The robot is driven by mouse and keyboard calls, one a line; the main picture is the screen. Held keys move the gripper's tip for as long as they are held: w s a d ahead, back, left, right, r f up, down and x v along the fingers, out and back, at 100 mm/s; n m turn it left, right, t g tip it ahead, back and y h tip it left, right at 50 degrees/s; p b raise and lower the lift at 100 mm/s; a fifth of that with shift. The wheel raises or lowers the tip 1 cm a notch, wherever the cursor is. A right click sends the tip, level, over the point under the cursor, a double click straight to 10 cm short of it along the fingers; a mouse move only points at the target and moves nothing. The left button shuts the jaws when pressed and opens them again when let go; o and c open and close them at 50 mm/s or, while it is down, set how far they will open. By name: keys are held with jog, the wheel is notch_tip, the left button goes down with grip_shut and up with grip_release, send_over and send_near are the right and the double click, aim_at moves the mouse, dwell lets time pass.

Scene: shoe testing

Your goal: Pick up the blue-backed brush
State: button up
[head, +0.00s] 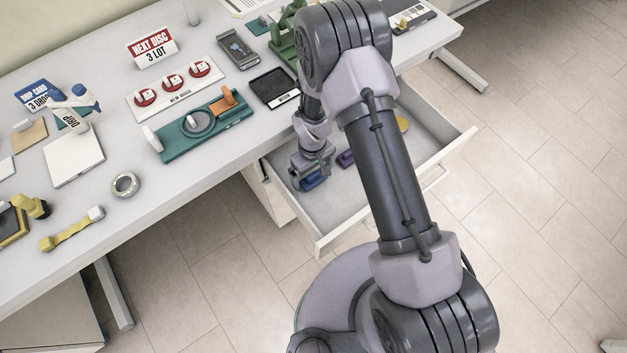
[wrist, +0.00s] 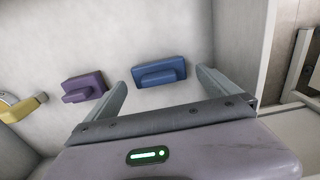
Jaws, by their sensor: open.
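The blue-backed brush (wrist: 159,72) lies on the drawer floor in the wrist view, with its raised blue part facing up. In the head view the blue brush (head: 313,182) shows just below my gripper (head: 311,172), inside the open drawer. In the wrist view my gripper (wrist: 160,88) is open, its two fingers apart, with the blue brush ahead of and between the fingertips. Nothing is held. A purple brush (wrist: 85,88) lies to the left, outside the left finger; it also shows in the head view (head: 346,158).
The open drawer (head: 350,232) has walls close around my gripper; a side wall (wrist: 236,45) stands right of the fingers. A yellow-handled round item (wrist: 22,107) lies at the far left. The table (head: 215,170) edge overhangs the drawer's back.

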jog(key=shift+f, duration=0.7)
jog(key=c, duration=1.4)
notch_tip(320, 180, up, 18)
jog(key=p, duration=0.6)
jog(key=shift+r, duration=0.1)
jog(key=shift+c, duration=0.2)
